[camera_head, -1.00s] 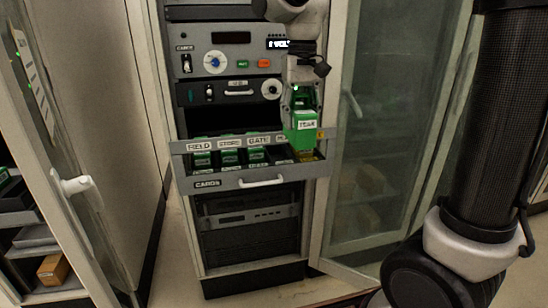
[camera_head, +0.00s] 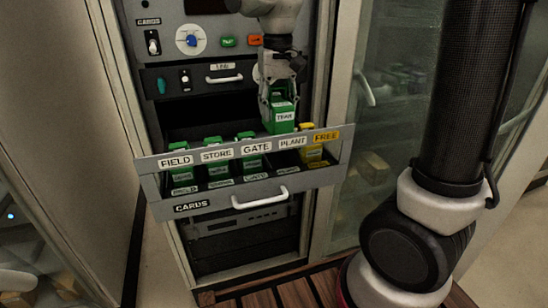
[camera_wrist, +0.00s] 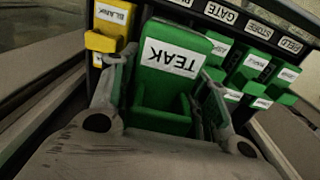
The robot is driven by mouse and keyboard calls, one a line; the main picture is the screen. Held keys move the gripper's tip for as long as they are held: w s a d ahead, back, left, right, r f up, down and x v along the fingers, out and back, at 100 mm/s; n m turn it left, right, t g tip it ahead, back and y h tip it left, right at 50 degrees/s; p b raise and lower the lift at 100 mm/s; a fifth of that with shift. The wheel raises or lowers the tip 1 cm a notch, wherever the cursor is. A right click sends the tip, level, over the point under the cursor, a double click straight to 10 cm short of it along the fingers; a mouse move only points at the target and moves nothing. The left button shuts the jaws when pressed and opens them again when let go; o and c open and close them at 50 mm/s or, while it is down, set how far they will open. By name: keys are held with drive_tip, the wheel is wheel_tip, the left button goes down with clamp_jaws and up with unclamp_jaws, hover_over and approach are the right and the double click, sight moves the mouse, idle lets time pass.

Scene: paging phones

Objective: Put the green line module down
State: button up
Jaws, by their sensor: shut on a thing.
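A green line module labelled TEAK (camera_head: 281,114) is upright between the fingers of my gripper (camera_head: 279,103). It hangs over the open drawer (camera_head: 170,207), just behind the PLANT label (camera_head: 292,143). Its lower end is close to the drawer's front rim, and I cannot tell whether it touches anything. The PLANT slot below it looks empty. In the wrist view the module (camera_wrist: 178,60) sits between both fingers (camera_wrist: 165,95), with its label upside down. A yellow module labelled BLANK (camera_wrist: 106,40) is beside it; in the head view this yellow module (camera_head: 311,150) stands behind the FREE label (camera_head: 326,136).
Several green modules stand in the FIELD, STORE and GATE slots, such as the GATE one (camera_head: 251,160). The drawer has a white handle (camera_head: 260,197). A panel with switches (camera_head: 200,78) is above it.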

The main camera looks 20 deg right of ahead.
wheel_tip(320, 180, down, 10)
drive_tip(key=shift+r, duration=0.1)
idle(0.4)
drive_tip(key=shift+f, duration=0.6)
drive_tip(key=o, duration=1.3)
drive_tip(key=shift+o, duration=0.2)
wheel_tip(320, 180, up, 13)
drive_tip(key=shift+r, duration=0.15)
drive_tip(key=s+d+t, duration=0.4)
drive_tip(key=s+d, duration=1.1)
drive_tip(key=s, duration=0.4)
